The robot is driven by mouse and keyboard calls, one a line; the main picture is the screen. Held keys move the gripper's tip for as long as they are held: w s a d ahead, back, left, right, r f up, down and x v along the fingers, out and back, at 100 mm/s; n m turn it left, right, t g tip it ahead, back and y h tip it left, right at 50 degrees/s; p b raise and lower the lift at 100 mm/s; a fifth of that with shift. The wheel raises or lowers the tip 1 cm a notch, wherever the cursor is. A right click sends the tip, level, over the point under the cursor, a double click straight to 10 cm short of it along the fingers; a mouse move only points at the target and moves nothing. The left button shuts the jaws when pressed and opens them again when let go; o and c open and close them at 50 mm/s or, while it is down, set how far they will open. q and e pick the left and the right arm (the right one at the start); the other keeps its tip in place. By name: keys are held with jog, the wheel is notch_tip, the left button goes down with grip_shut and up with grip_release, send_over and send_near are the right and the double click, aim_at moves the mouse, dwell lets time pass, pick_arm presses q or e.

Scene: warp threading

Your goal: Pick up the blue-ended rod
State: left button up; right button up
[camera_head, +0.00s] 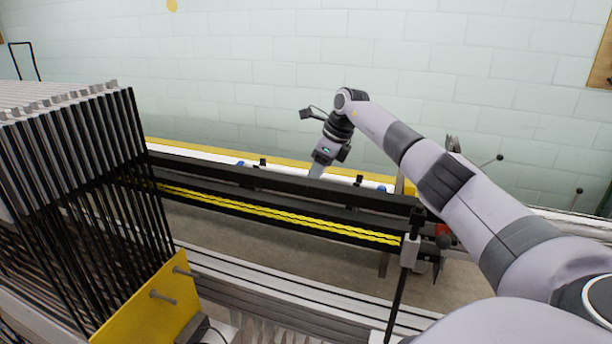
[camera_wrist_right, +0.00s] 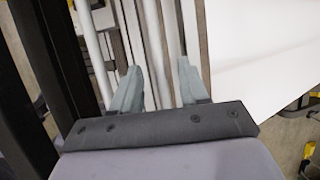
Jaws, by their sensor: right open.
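Two small blue spots show just behind the black beam in the head view, one to the left (camera_head: 240,164) and one to the right (camera_head: 381,188). They may be the ends of the blue-ended rod; its length between them is hidden by the beam. My right gripper (camera_head: 316,172) reaches down behind the beam, between the blue spots. In the right wrist view its two grey fingers (camera_wrist_right: 158,88) are apart, with white and brown strips (camera_wrist_right: 157,45) beyond and between them. No blue end shows there, and I cannot tell whether the fingers touch any strip. My left gripper is out of view.
The long black beam (camera_head: 290,183) with yellow twisted strands (camera_head: 290,215) crosses in front of the gripper. A rack of dark upright frames (camera_head: 75,150) stands at left, with a yellow plate (camera_head: 150,305) below. A pale block wall (camera_head: 260,70) is behind.

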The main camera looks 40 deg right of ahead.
grip_shut()
jog(key=shift+r, duration=0.15)
jog(key=shift+w+r, duration=0.1)
jog(key=shift+r, duration=0.5)
notch_tip(320, 180, up, 18)
jog(key=p, duration=0.1)
jog(key=shift+r+p, duration=0.25)
jog(key=shift+p, duration=0.15)
jog(key=shift+a, duration=0.15)
